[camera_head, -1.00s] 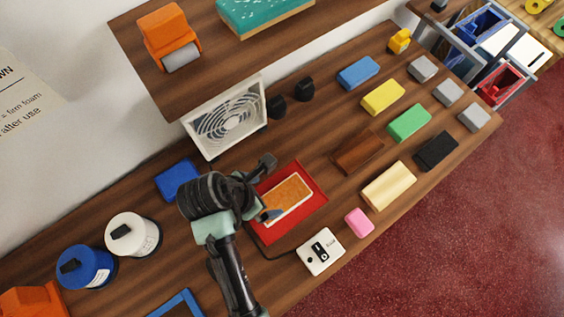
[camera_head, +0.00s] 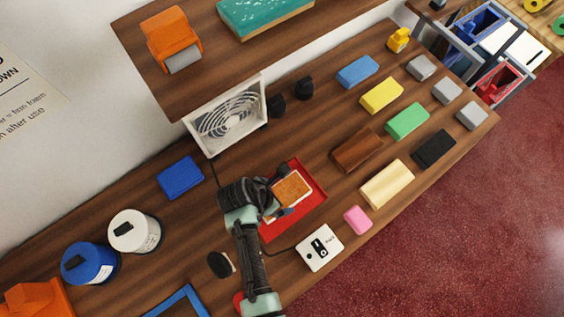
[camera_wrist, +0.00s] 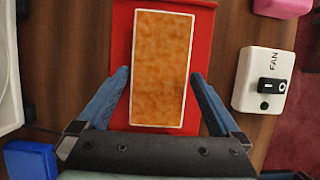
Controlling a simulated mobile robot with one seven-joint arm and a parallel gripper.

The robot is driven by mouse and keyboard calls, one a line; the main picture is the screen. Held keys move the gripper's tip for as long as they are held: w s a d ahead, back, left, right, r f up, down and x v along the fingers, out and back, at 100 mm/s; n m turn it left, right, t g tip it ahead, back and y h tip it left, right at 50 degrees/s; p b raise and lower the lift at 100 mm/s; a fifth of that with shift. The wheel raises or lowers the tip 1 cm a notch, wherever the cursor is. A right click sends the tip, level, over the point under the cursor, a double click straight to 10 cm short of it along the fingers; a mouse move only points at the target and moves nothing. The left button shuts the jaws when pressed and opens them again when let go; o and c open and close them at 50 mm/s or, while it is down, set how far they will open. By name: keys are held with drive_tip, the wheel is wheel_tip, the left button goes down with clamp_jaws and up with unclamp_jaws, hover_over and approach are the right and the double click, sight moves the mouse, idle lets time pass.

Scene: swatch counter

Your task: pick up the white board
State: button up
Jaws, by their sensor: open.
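A board with a thin white edge and a mottled orange face (camera_head: 293,189) lies flat on a red mat (camera_head: 312,208). No plain white board shows on the mat. In the wrist view the board (camera_wrist: 160,65) stands lengthwise between the two blue fingers of my gripper (camera_wrist: 160,76). The gripper is open, with one finger on each side of the board and a gap to both edges. In the head view the gripper and wrist cover the board's left part. I cannot tell the height of the fingertips above the mat.
A white fan switch box (camera_head: 320,247) and a pink block (camera_head: 357,220) lie right of the mat. A white fan (camera_head: 226,117) stands behind it, under a wooden shelf (camera_head: 200,85). A brown block (camera_head: 357,150) and several coloured blocks fill the counter's right part.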

drive_tip(key=shift+x, duration=0.85)
drive_tip(key=c, duration=1.2)
drive_tip(key=shift+r, duration=0.1)
drive_tip(key=shift+r, duration=0.15)
